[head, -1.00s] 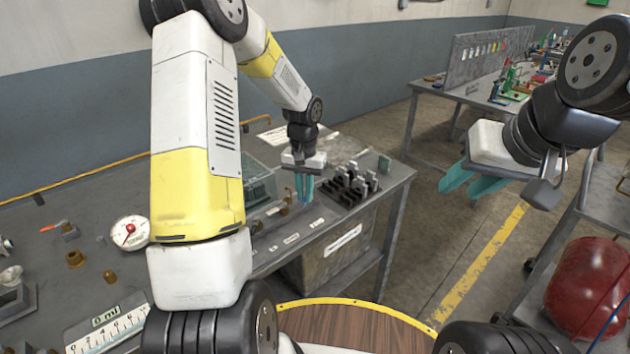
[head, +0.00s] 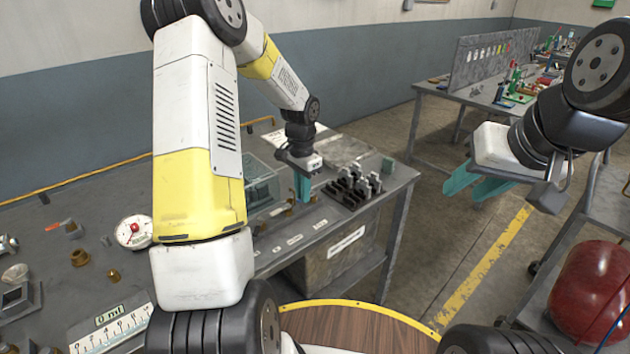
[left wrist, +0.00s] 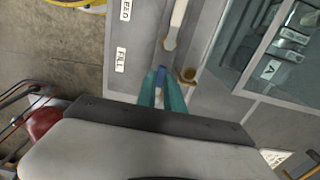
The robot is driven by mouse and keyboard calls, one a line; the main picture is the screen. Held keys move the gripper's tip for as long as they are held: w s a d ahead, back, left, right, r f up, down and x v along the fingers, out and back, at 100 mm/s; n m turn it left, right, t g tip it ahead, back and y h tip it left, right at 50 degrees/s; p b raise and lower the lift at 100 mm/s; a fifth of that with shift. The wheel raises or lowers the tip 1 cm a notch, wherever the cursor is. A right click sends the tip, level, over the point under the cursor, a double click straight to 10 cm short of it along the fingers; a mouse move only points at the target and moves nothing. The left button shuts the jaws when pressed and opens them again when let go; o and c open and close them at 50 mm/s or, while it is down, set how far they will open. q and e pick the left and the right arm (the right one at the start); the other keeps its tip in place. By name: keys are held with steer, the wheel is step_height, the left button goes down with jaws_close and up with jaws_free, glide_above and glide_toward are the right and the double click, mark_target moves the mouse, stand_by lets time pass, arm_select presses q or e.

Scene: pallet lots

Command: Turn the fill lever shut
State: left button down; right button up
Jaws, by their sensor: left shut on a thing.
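My left gripper (head: 303,188) is over the bench, pointing down, beside the black rack. In the left wrist view, the teal fingers of my left gripper (left wrist: 161,74) are closed around a small blue piece (left wrist: 160,77), which looks like the fill lever's handle. The FILL label (left wrist: 120,60) is on the panel to its left. A brass fitting (left wrist: 188,76) is just right of the fingertips. Most of the lever is hidden by the fingers, so its exact angle cannot be told. My right gripper (head: 474,184) is open and empty, in the air right of the bench.
A pale bar-like handle (left wrist: 176,22) stands near the FEED label (left wrist: 125,10). A clear-walled box (head: 258,180) is left of the gripper. The black rack (head: 352,187) is close on its right. A gauge (head: 133,232) and brass parts lie on the bench at left.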

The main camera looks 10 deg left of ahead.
arm_select(q)
steer(key=shift+w, duration=0.1)
stand_by(0.4)
steer(key=c, duration=1.5)
jaws_free()
steer(key=shift+o, duration=0.2)
steer(key=n, duration=0.2)
steer(key=d+n, duration=0.1)
steer(key=n, duration=0.1)
steer(key=s+n, duration=0.1)
steer(key=shift+d+n, duration=0.4)
step_height(320, 180, up, 8)
steer(key=s+d+r+t+h, duration=0.1)
steer(key=s+r+t, duration=0.3)
steer(key=s+r, duration=1.1)
steer(key=shift+s+d+r+n+t, duration=0.3)
steer(key=shift+s+n, duration=0.1)
steer(key=shift+s, duration=1.3)
